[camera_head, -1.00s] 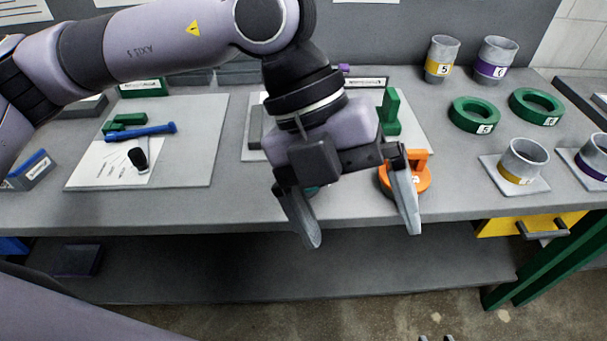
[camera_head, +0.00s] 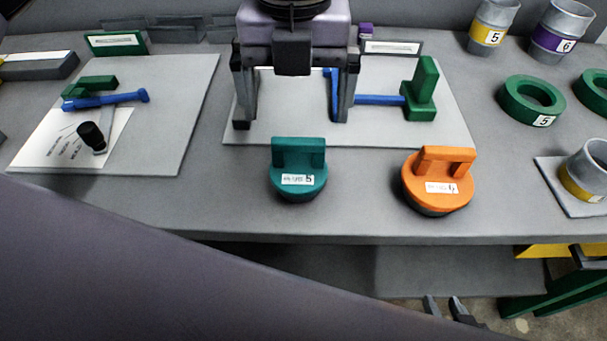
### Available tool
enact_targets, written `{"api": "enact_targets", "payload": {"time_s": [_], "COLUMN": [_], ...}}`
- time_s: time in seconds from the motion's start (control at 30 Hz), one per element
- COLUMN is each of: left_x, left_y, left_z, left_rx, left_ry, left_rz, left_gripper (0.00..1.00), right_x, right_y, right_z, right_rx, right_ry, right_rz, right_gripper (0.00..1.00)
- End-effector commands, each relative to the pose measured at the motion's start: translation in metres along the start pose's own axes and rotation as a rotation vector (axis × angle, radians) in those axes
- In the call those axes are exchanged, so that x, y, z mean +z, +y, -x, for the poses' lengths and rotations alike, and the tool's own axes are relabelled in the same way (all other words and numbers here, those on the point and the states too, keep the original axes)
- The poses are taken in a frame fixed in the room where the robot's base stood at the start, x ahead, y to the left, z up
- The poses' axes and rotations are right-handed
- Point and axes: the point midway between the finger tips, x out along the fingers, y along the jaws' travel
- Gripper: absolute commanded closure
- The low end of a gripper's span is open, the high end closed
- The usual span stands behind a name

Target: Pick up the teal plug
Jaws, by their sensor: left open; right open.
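The teal plug (camera_head: 298,172) stands upright on the bench near its front edge, with a bar handle on top and a white label marked 5. My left gripper (camera_head: 292,118) hangs down with its two fingers spread wide and nothing between them. In the picture it is just behind the teal plug, over the light grey board, and apart from the plug. My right gripper (camera_head: 448,307) shows only as fingertips at the bottom, below the bench edge, open and empty.
An orange plug (camera_head: 440,182) stands to the right of the teal one. Behind are a grey board (camera_head: 384,135) with a blue and green tool (camera_head: 420,92), and another board (camera_head: 172,150) at left. Green rings (camera_head: 530,101) and grey collars (camera_head: 492,25) stand at right. My arm covers the lower left.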

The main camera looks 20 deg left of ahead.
Motion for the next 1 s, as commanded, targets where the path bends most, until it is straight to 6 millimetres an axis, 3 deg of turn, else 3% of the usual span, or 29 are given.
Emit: {"api": "enact_targets", "payload": {"time_s": [0.03, 0.2, 0.47, 0.7, 1.0], "left_x": [0.0, 0.0, -0.003, -0.006, -0.006], "left_y": [0.0, 0.0, 0.0, -0.001, -0.001], "left_z": [-0.014, -0.024, -0.049, -0.084, -0.091], "left_rx": [0.0, 0.0, 0.001, 0.001, 0.0], "left_ry": [0.0, 0.001, 0.003, 0.003, 0.002], "left_rz": [0.0, -0.001, -0.001, 0.0, 0.0], "left_gripper": [0.0, 0.0, 0.0, 0.0, 0.0], "right_x": [0.012, 0.023, 0.017, 0.012, 0.015], "right_y": [-0.003, -0.005, -0.003, -0.001, 0.0], "right_z": [-0.006, -0.007, -0.004, -0.004, -0.006], "right_rx": [-0.007, -0.014, -0.012, -0.008, -0.005], "right_ry": [-0.004, -0.023, -0.017, -0.004, -0.011], "right_rz": [-0.002, -0.002, 0.003, 0.004, 0.0], "right_gripper": [0.57, 0.57, 0.57, 0.57, 0.57]}}
